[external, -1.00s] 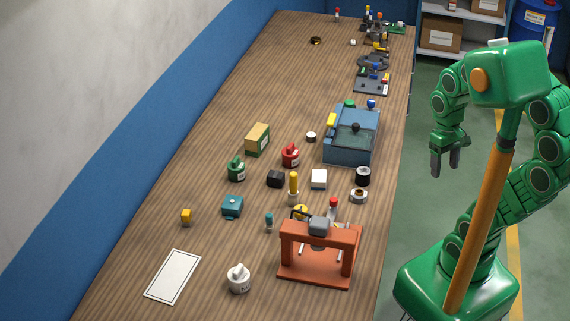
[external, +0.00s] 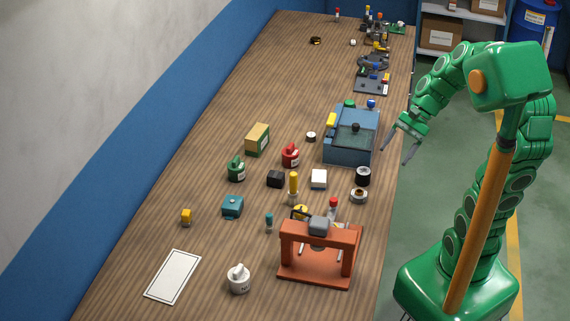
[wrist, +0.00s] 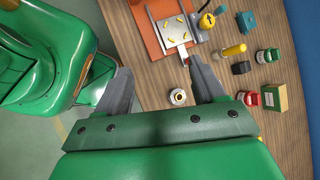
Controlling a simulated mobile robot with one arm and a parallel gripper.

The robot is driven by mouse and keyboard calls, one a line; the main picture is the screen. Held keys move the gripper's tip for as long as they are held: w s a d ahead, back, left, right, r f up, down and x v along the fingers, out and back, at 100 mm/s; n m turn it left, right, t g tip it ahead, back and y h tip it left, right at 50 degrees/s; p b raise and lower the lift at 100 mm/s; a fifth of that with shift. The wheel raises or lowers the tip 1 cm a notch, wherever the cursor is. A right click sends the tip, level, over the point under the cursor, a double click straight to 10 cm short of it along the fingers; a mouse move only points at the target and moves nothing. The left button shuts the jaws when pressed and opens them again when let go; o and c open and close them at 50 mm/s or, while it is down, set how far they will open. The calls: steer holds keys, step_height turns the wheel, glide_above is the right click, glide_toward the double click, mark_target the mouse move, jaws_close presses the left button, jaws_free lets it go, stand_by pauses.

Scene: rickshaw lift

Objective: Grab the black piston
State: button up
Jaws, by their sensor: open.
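A short black cylinder with a pale top (external: 363,176) stands near the right edge of the table; it is the likeliest match for the black piston, but I cannot be sure. A small black block (external: 276,179) sits farther left and also shows in the wrist view (wrist: 241,68). My gripper (external: 398,151) is open and empty, above and beyond the cylinder at the table's right edge. In the wrist view my gripper (wrist: 158,66) has its fingers spread over the table edge. The black cylinder is not visible there, possibly hidden by my gripper.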

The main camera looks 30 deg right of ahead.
steer(key=w+d+r+m+t+y, duration=0.1)
steer(key=w+d+m+t+y, duration=0.1)
steer(key=w+d+m+t, duration=0.4)
steer(key=w+d+m+t+y, duration=0.15)
steer(key=w+d+m, duration=0.25)
steer(key=w+m, duration=0.55)
steer(key=n, duration=0.1)
glide_toward(356, 175)
steer(key=shift+w+a+f+t, duration=0.15)
steer(key=shift+w+f+t, duration=0.1)
steer(key=shift+w, duration=0.35)
steer(key=shift+w+a+f+t, duration=0.15)
steer(key=shift+w+f, duration=0.1)
steer(key=shift+w, duration=0.4)
steer(key=shift+f, duration=0.7)
steer(key=shift+x, duration=3.9)
steer(key=shift+s+f, duration=0.1)
steer(key=shift+f, duration=0.1)
steer(key=c, duration=0.8)
